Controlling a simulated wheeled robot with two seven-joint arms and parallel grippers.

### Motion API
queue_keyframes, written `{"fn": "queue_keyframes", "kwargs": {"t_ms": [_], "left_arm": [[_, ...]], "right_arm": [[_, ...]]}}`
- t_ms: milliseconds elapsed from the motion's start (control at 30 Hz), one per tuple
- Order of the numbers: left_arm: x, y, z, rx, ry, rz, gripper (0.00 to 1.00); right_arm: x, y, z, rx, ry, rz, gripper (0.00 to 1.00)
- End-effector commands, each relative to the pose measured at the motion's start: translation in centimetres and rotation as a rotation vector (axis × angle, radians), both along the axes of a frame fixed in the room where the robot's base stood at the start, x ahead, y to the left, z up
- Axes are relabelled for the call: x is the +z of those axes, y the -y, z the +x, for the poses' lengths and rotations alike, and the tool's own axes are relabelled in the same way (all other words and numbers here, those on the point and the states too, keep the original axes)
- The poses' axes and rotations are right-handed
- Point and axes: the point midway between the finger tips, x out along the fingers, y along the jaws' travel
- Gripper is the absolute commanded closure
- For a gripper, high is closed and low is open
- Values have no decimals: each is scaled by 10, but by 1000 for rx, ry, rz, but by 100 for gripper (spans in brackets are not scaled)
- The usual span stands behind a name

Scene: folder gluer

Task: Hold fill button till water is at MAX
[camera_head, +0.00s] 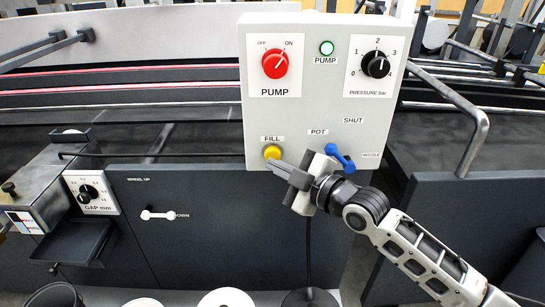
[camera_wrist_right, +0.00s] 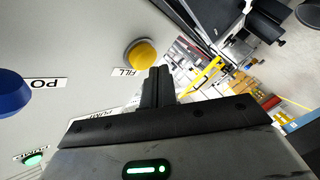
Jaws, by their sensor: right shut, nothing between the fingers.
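The yellow FILL button (camera_head: 272,152) is at the lower left of the light grey control panel (camera_head: 345,105). It also shows in the wrist view (camera_wrist_right: 142,55), just beyond my fingertips. My right gripper (camera_head: 271,164) is shut and empty, its fingertips at the lower edge of the button. I cannot tell whether they touch it or whether it is pressed in. I see no water level or MAX mark. My left gripper is not in view.
Above are the red PUMP knob (camera_head: 275,64), turned toward ON, a lit green PUMP lamp (camera_head: 327,48) and the black pressure knob (camera_head: 376,64). A grey rail (camera_head: 472,125) stands to the right. A GAP knob (camera_head: 88,193) is at left.

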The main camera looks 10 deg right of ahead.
Motion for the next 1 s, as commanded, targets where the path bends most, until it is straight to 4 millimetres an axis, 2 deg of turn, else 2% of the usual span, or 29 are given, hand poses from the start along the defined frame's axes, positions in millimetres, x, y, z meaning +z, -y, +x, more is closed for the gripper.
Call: {"fn": "queue_keyframes", "kwargs": {"t_ms": [1000], "left_arm": [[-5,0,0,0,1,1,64]], "right_arm": [[-1,2,10,0,0,0,100]]}}
